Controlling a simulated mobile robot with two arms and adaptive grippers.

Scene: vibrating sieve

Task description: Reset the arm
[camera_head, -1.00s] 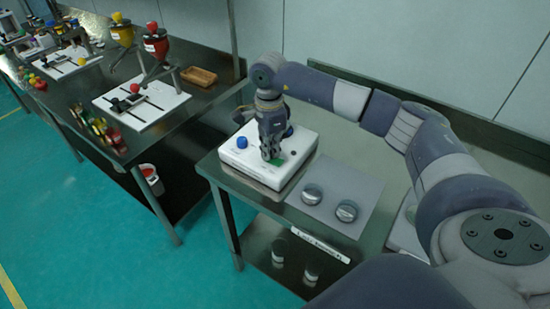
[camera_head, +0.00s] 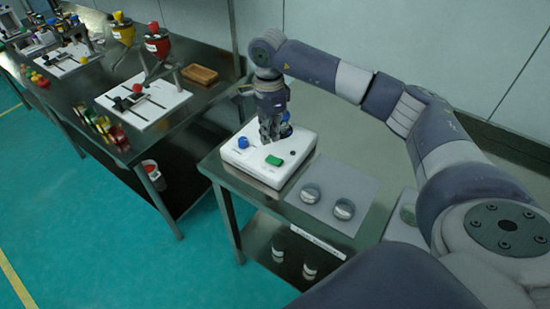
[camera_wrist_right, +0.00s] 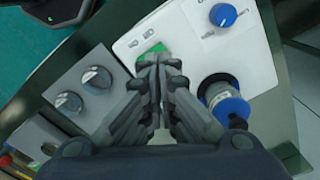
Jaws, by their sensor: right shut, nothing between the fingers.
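My right gripper (camera_head: 271,136) is shut and empty above the white sieve machine (camera_head: 240,158) on the near steel table. In the right wrist view my right gripper (camera_wrist_right: 160,62) points down at the white panel (camera_wrist_right: 262,62). The green switch (camera_head: 274,160) lies just in front of the fingertips, apart from them; it also shows in the wrist view (camera_wrist_right: 150,52), partly hidden by the fingers. A blue knob (camera_head: 243,142) sits on the panel's left. A blue-capped clear cylinder (camera_wrist_right: 228,102) stands beside the fingers in the wrist view. My left gripper is out of view.
A second steel table (camera_head: 128,153) at the left holds funnel stands, a wooden tray (camera_head: 200,75) and small coloured bottles.

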